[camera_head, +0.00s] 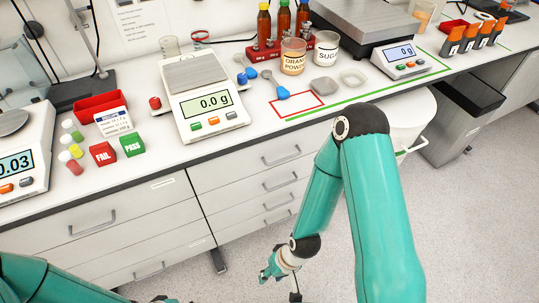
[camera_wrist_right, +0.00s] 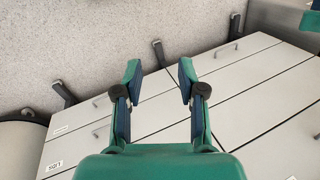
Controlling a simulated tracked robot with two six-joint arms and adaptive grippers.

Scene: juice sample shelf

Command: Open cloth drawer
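The bench front holds two blocks of white drawers, all looking shut. The left block has wide drawers (camera_head: 120,236) with grey bar handles and small labels too small to read. The right block has several narrower drawers (camera_head: 250,190). Which one is the cloth drawer I cannot tell. My right gripper (camera_head: 279,276) hangs low in front of the narrower block. In the right wrist view the right gripper (camera_wrist_right: 160,78) is open and empty, with drawer fronts (camera_wrist_right: 240,85) and floor beyond it. My left arm (camera_head: 50,282) is at the bottom left; its gripper is mostly cut off.
The bench top carries a scale (camera_head: 203,98), a red tray (camera_head: 99,106), PASS (camera_head: 131,145) and FAIL (camera_head: 103,154) blocks, and powder cups (camera_head: 293,58). A white bin (camera_head: 411,120) stands right of the drawers. The floor (camera_head: 470,215) in front is clear.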

